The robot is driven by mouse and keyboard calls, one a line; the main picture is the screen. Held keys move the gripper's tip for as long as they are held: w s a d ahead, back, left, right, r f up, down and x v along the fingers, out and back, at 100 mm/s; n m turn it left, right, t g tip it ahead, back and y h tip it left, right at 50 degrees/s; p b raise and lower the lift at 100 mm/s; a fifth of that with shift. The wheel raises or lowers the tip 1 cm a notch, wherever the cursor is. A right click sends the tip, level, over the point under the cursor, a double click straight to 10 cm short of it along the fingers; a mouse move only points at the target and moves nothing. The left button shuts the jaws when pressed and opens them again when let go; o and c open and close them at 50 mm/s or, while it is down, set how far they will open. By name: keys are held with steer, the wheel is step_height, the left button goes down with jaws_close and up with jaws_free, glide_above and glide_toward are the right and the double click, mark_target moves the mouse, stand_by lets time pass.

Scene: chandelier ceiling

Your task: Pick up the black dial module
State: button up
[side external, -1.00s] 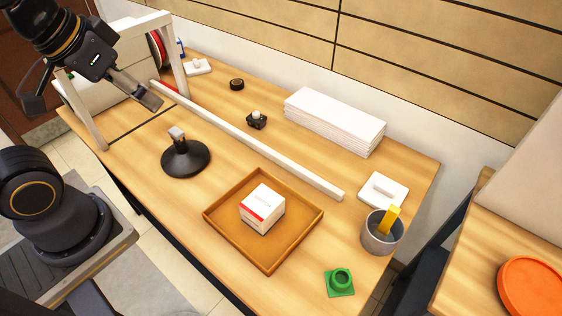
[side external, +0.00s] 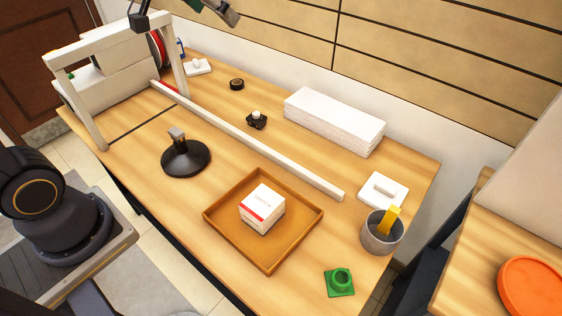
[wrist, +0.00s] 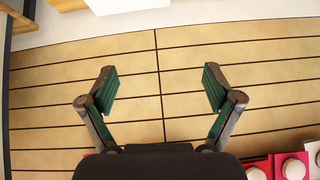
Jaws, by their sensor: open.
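A small black module with a pale knob on top (side external: 257,120) sits on the wooden table behind the long white bar; it looks like the black dial module. My gripper shows only partly at the top edge of the side view (side external: 228,10), high above the table and apart from both. In the wrist view my gripper (wrist: 157,88) has its two fingers spread wide with nothing between them. That view faces the panelled wall, and the module is not in it.
The white bar (side external: 260,147) crosses the table, with a white frame (side external: 178,70) at its left end. A white stack (side external: 335,120) stands to the right of the module. In front are a black round-based stand (side external: 186,160), a tray (side external: 222,222) holding a white box (side external: 262,208), and a grey cup (side external: 377,240).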

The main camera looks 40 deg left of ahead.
steer(key=w+a+f, duration=0.3)
steer(key=w+f, duration=0.3)
steer(key=w, duration=0.3)
steer(key=n+g, duration=0.1)
steer(key=g, duration=0.1)
glide_above(256, 113)
steer(key=s+d, duration=0.2)
steer(key=s, duration=0.2)
step_height(256, 113, down, 14)
steer(key=w+f, duration=0.1)
steer(key=f, duration=0.4)
steer(key=w+a+f+g, duration=0.1)
steer(key=f, duration=0.5)
steer(key=a+f+g, duration=0.1)
steer(key=f, duration=0.5)
steer(key=shift+w+a+f+n, duration=0.1)
steer(key=shift+w+a+n, duration=0.05)
steer(key=shift+w+n, duration=0.25)
steer(key=shift+x, duration=2.75)
steer(key=shift+c, duration=0.4)
steer(key=c, duration=1.2)
